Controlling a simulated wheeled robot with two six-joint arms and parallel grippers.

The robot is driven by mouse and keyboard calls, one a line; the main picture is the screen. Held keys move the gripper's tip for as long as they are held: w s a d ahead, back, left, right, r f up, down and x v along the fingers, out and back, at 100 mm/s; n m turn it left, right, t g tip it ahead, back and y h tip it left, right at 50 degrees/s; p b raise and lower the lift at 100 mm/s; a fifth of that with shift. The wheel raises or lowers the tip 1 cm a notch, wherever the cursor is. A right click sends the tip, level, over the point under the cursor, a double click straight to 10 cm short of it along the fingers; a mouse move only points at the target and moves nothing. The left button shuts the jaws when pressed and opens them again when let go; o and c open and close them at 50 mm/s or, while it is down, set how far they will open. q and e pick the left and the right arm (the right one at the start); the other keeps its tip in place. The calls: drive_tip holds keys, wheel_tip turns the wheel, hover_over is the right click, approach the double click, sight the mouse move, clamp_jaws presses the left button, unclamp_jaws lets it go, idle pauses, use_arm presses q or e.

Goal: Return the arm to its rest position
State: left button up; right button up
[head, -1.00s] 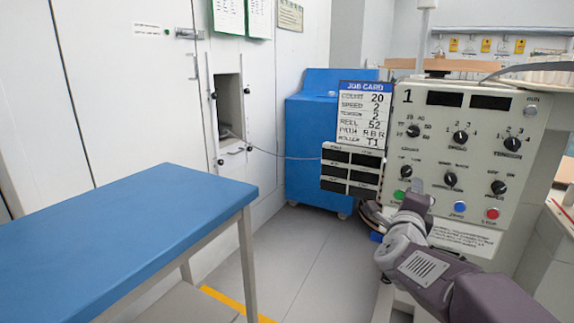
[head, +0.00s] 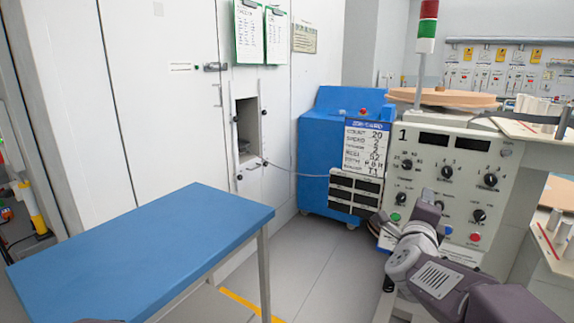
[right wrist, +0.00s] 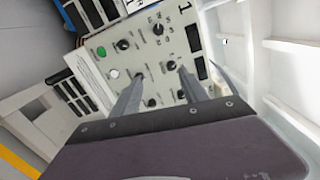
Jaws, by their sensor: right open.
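My right arm comes in from the lower right of the head view. Its gripper (head: 428,197) is in front of the lower part of the grey control panel (head: 462,153) marked 1 and hides some of its buttons. In the right wrist view the two fingers of the right gripper (right wrist: 160,84) are apart with nothing between them. The panel (right wrist: 150,60) lies beyond them, tilted in the picture, with its knobs and a green button in view. My left gripper is not in view.
A blue-topped table (head: 140,255) stands at the left. A blue cabinet (head: 318,165) stands behind the job card (head: 366,147). A thin cable (head: 300,174) runs from the wall opening towards the panel. Floor (head: 310,260) between table and panel is clear.

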drive_tip(key=s+a+r+n+g+y+p, duration=0.15)
drive_tip(key=a+r+n+y+p, duration=0.75)
drive_tip(key=p, duration=1.3)
drive_tip(key=s+a+f+n+g+p, duration=0.1)
drive_tip(key=s+f+n+g+p, duration=0.2)
drive_tip(key=s, duration=0.5)
drive_tip(key=s+a+f+n+g+p, duration=0.2)
drive_tip(key=s+n+g, duration=0.3)
drive_tip(key=s+n, duration=0.3)
drive_tip(key=s+a+f+n+g+p, duration=0.1)
drive_tip(key=s+f+n+g+p, duration=0.2)
drive_tip(key=s, duration=0.5)
drive_tip(key=shift+a+f+n+g+p, duration=0.35)
drive_tip(key=shift+f+n+g, duration=0.45)
drive_tip(key=shift+n, duration=0.4)
